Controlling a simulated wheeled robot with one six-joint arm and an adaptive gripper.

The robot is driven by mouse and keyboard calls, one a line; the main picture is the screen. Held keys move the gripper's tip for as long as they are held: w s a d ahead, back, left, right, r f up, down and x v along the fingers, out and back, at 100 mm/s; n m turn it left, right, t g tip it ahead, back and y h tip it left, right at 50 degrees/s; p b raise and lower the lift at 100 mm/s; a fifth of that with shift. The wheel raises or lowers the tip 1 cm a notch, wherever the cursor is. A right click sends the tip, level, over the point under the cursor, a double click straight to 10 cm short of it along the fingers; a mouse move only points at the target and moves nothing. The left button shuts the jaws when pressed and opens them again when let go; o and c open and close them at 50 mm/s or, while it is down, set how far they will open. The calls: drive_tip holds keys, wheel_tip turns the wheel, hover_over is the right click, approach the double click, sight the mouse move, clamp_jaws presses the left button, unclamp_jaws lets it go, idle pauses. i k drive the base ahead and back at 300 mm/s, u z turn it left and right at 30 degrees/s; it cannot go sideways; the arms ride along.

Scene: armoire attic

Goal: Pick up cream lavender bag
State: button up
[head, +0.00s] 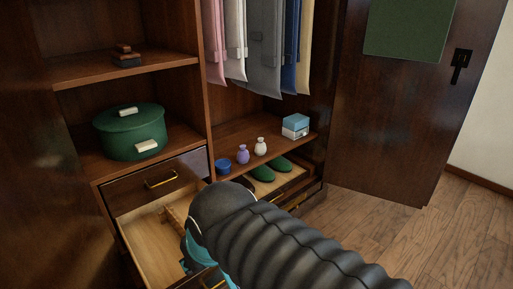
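The cream lavender bag (261,147) is a small pale pouch with a tied neck. It stands upright on the wardrobe's lower shelf (247,133), below the hanging clothes. A purple bag (243,155) of similar shape stands just to its left and a little nearer. My dark ribbed arm fills the lower middle of the head view, in front of the shelf and over the open drawer. My gripper's fingers do not show, so I cannot see what they hold. The cream bag is clear of my arm in this view.
A blue round tin (223,166) is left of the bags; blue and white boxes (295,126) are to their right. Green shoes (263,174) lie below. An open drawer (150,238) juts out at left. Garments (263,50) hang above. The wardrobe door (385,120) stands open.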

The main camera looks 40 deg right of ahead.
sight(261, 149)
drive_tip(key=z, duration=2.65)
drive_tip(key=i, duration=1.35)
drive_tip(key=u, duration=2.65)
drive_tip(key=i, duration=0.5)
